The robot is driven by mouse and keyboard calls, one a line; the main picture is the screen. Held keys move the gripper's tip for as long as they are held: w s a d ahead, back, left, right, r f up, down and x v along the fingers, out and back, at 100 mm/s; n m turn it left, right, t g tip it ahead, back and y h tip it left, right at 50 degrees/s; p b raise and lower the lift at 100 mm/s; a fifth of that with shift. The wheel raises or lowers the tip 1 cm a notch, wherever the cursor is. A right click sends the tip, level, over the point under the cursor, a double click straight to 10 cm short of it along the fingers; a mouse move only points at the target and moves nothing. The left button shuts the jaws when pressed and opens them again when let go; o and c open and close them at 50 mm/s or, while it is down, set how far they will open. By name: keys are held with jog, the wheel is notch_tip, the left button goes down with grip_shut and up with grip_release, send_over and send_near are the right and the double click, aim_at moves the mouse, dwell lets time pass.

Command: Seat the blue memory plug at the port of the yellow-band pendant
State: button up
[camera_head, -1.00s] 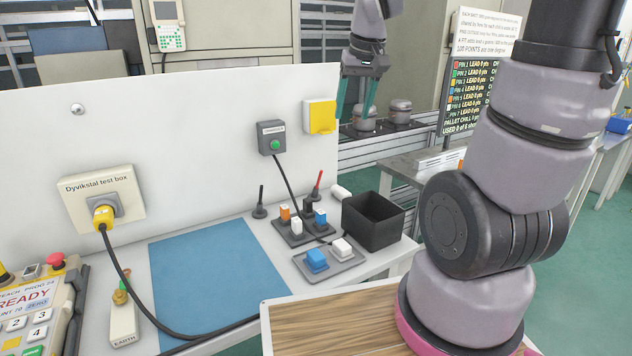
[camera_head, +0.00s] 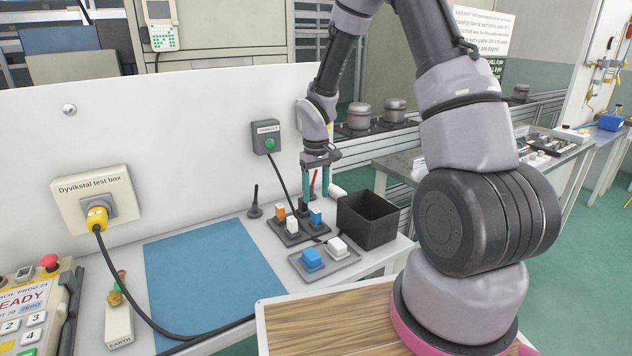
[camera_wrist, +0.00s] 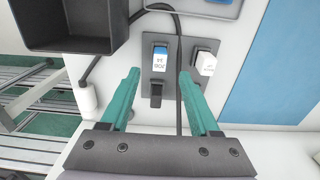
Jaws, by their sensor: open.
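A small blue-topped, white-labelled plug (camera_head: 316,217) stands in a dark holder plate (camera_head: 290,236) on the bench. It also shows in the wrist view (camera_wrist: 160,62). My gripper (camera_head: 315,188) is open above the holder, pointing down. In the wrist view its teal fingers (camera_wrist: 159,76) lie either side of the blue plug's line, with nothing between them; the height gap is unclear. A larger blue block (camera_head: 312,258) lies on a grey tray in front. A pendant with a READY display (camera_head: 40,305) is partly in view at lower left. Its port and a yellow band cannot be made out.
An orange plug (camera_head: 279,213) and a white plug (camera_head: 292,226) share the holder. A black bin (camera_head: 368,219) stands right of it. Dark and red upright pins stand close behind. A black cable crosses the bench.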

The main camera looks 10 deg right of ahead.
aim_at(316, 210)
notch_tip(316, 210, down, 7)
jog(key=shift+f, duration=0.1)
dwell(0.3)
grip_shut()
jog(key=c, duration=0.7)
grip_release()
grip_shut()
jog(key=shift+r, duration=0.25)
dwell(1.7)
jog(key=shift+r, duration=2.05)
